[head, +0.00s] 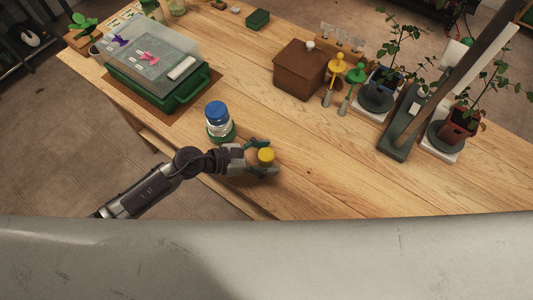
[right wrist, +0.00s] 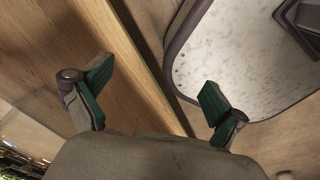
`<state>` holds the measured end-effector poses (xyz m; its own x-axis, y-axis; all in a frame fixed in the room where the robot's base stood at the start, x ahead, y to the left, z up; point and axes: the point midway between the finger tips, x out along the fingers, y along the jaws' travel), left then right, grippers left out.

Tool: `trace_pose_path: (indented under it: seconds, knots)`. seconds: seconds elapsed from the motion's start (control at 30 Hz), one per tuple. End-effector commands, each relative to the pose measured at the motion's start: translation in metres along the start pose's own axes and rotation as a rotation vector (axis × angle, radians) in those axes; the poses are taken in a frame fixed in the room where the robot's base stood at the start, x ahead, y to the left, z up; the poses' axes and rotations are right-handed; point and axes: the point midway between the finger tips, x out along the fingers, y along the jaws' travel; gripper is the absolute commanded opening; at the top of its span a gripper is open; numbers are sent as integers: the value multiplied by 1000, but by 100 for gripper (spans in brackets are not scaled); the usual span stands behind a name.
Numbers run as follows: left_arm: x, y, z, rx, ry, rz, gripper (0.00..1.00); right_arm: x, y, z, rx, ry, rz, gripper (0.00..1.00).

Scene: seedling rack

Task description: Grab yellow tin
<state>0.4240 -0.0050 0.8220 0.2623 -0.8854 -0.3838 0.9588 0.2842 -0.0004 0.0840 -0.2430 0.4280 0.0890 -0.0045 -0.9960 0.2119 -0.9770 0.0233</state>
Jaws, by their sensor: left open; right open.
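The yellow tin (head: 266,156) is small and round and stands on the wooden table near its front edge. My left gripper (head: 264,157) is open, with its two fingers on either side of the tin. I cannot tell whether the fingers touch it. My right gripper (right wrist: 156,88) is open and empty in the right wrist view; the tin does not show there.
A blue-lidded jar (head: 217,118) stands just behind my left gripper. A green box (head: 172,94) under a clear lid is at the left. A brown wooden box (head: 299,70) and potted plants (head: 376,90) stand farther right. The table right of the tin is clear.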

Motion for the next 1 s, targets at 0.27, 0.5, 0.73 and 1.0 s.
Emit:
trace_pose_path:
  seconds: [0.27,0.5,0.73,1.0]
  knots:
    - [1,0,0,0,0,0,65,0,-9,-3,3,4,-11,97]
    - [0,0,0,0,0,0,25,0,-15,-4,1,6,-18,97]
    - [0,0,0,0,0,0,11,0,-11,-4,-1,5,-13,97]
    - [-4,0,10,3,0,0,11,-2,-6,-3,-2,4,-8,97]
